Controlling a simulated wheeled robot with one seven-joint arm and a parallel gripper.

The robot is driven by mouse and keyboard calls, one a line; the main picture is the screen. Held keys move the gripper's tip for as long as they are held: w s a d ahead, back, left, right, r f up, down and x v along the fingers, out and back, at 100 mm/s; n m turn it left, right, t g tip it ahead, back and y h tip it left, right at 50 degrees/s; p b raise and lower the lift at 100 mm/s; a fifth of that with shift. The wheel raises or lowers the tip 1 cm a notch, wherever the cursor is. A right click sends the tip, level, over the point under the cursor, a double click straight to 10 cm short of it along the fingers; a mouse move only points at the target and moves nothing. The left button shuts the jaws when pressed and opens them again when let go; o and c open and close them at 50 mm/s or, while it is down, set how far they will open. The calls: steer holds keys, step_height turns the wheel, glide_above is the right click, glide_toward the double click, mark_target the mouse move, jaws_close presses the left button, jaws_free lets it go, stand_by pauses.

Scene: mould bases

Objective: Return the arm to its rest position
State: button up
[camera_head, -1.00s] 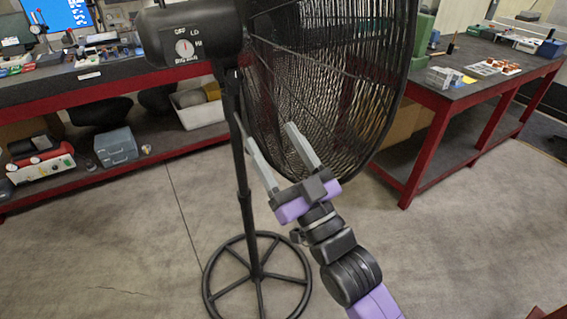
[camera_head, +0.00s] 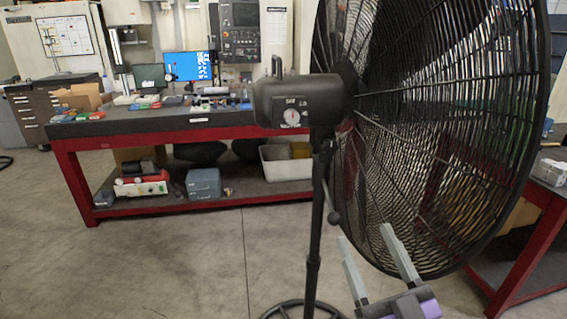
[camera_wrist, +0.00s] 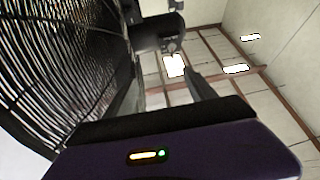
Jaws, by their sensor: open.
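My gripper (camera_head: 372,252) shows at the bottom right of the head view, with two grey fingers pointing up and apart. It is open with nothing between the fingers. In the head view the fingers overlap the lower edge of a large black fan; I cannot tell whether they touch it. In the wrist view my gripper (camera_wrist: 165,95) points up toward the ceiling, with the fan close on the left. Most of my arm is below the head view's lower edge.
The black pedestal fan (camera_head: 300,102) stands close in front, its round cage filling the right side. A red-framed workbench (camera_head: 150,132) with monitors and tools stands behind it. Another red-framed table (camera_head: 552,210) is at the right edge. The floor (camera_head: 160,250) at left is clear.

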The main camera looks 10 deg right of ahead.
steer(key=s+f+m+g+h, duration=0.1)
steer(key=s+f+g, duration=0.1)
steer(key=s+f, duration=0.4)
steer(key=s+f+g+h, duration=0.1)
steer(key=s+f+g, duration=0.2)
steer(key=s, duration=1.2)
steer(key=s+f+m+g, duration=0.1)
steer(key=s+f+g, duration=0.2)
steer(key=s+f, duration=0.5)
steer(key=s, duration=0.3)
steer(key=shift+a+f+m+h, duration=0.3)
steer(key=shift+a+h, duration=0.1)
steer(key=shift+s, duration=0.1)
